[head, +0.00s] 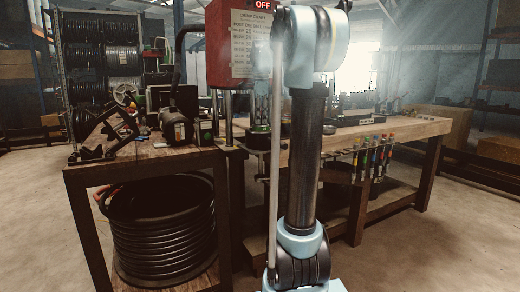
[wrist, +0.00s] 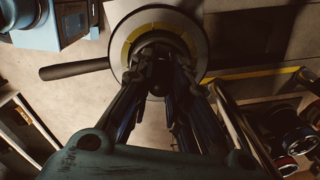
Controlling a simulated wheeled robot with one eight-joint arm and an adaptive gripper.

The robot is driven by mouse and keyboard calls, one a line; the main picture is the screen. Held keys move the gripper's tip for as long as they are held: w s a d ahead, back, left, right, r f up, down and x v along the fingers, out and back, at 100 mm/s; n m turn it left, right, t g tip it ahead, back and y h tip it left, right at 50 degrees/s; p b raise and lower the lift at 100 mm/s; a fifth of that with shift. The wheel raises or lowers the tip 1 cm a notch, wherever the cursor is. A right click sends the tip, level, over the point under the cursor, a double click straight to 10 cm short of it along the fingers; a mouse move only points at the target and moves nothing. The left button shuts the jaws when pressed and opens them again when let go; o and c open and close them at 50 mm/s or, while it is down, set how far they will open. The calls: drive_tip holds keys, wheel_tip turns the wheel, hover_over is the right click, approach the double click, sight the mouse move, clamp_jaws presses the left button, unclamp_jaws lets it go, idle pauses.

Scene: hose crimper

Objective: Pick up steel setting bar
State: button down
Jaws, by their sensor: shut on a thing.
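My gripper (wrist: 160,78) shows in the wrist view, its two dark fingers closed together near the top middle. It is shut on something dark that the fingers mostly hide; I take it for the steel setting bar. A dark, straight bar (wrist: 76,70) with a rounded end sticks out to the left, level with the fingertips. How it passes behind the fingers is hidden. In the head view my own arm hides the gripper and what it holds.
A pale round disc (wrist: 119,40) with a yellow ring lies behind the fingertips. In the head view, a red box (head: 218,45) reading OFF rises above the wooden bench (head: 415,128). A low table (head: 150,160) stands left, with a black hose coil (head: 160,235) beneath.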

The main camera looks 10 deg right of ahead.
wheel_tip(320, 180, up, 28)
idle(0.9)
drive_tip(key=shift+s, duration=0.15)
